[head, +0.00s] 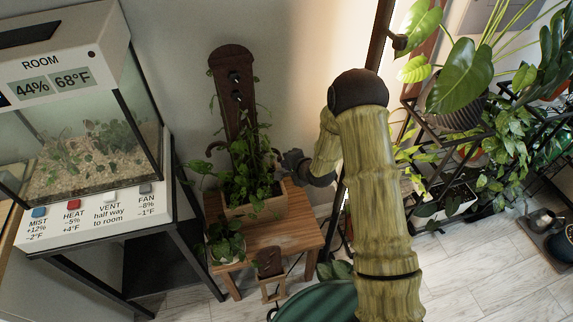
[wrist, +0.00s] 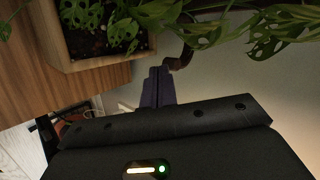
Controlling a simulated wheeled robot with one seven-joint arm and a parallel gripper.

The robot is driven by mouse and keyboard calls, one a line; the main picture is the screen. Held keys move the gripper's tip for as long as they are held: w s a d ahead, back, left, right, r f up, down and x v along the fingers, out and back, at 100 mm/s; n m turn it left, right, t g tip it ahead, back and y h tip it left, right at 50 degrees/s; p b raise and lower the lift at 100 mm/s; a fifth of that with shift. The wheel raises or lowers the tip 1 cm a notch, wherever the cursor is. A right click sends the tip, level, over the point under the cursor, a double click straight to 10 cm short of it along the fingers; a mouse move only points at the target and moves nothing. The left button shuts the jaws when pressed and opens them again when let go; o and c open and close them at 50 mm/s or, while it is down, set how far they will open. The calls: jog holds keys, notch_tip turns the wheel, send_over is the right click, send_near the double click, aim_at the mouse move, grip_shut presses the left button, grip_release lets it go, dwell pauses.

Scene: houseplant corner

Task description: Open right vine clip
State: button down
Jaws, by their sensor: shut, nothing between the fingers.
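A dark brown plank (head: 226,78) with dark fittings stands upright behind a wooden planter box (head: 262,207) full of leafy vine. A curved brown piece (wrist: 183,54), which looks like the right vine clip, shows in the wrist view just beyond my fingertips. Leaves hide part of it, and I cannot tell whether it is open. A similar curved piece (head: 214,147) shows on the plank's left side. My gripper (head: 284,160) is at the plant's right side, above the box edge. In the wrist view its dark fingers (wrist: 160,74) are shut and empty, close to the clip; contact is unclear.
The box stands on a wooden stool (head: 290,236), with a small potted plant (head: 226,243) at its front left. A glass terrarium (head: 85,145) is at left. A plant shelf (head: 455,150) is at right. A small wooden stand (head: 271,272) is in front.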

jog(key=shift+w, duration=0.1)
jog(key=shift+w+d+p, duration=0.2)
jog(key=shift+w+p, duration=0.05)
jog(key=shift+w, duration=0.45)
jog(key=shift+w+d+p, duration=0.2)
jog(key=shift+w+p, duration=0.05)
jog(key=shift+w, duration=0.5)
jog(key=shift+w+d+p, duration=0.2)
jog(key=shift+w+p, duration=0.05)
jog(key=shift+w, duration=0.45)
jog(key=shift+s, duration=0.15)
jog(key=shift+s+a, duration=0.35)
jog(key=shift+s, duration=0.25)
jog(key=shift+r, duration=0.1)
